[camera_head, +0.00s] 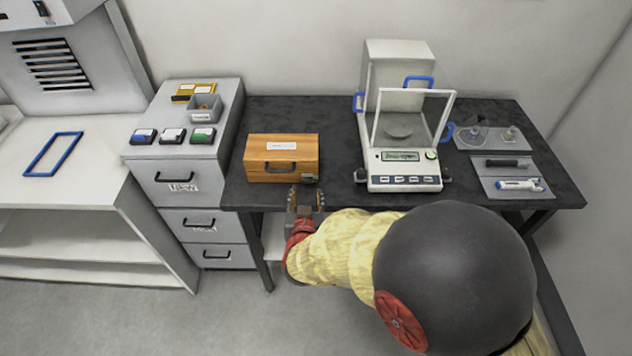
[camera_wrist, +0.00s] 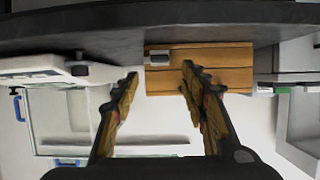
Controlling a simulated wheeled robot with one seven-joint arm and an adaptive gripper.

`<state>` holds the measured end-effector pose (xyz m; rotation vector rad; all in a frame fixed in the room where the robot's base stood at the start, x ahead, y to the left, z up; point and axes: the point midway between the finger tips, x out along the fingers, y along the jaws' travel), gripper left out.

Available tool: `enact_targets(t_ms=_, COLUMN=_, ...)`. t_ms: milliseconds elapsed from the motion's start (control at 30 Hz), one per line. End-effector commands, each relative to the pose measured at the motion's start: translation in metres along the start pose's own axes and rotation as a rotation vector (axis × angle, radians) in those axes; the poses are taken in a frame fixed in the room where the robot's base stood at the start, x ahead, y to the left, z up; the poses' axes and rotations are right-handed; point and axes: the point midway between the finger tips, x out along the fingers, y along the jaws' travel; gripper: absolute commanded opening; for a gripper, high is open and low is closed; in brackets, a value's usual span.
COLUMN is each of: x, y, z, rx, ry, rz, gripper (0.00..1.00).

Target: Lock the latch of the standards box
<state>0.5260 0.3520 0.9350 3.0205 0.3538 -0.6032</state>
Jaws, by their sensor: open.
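The standards box (camera_head: 262,157) is a wooden case with a dark front handle and a white label on its lid, near the left end of the black table. Its lid looks down. A small grey latch (camera_head: 309,179) sits low at the right of its front. My gripper (camera_head: 306,194) is open and empty, just in front of the latch. I cannot tell the latch's position or whether a finger touches it.
A balance (camera_head: 404,180) with a glass draft shield stands right of the box. Grey trays with small tools lie at the table's right end. A drawer cabinet (camera_head: 186,187) stands at the left. Bare black tabletop (camera_head: 338,160) lies between box and balance.

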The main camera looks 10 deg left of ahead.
Motion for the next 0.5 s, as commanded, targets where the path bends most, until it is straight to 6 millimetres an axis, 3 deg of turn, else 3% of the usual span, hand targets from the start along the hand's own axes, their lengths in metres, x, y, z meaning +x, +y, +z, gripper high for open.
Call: enact_targets(t_ms=500, x=0.067, y=0.001, z=0.001, rx=-0.006, ry=0.002, rz=0.001, gripper=0.44)
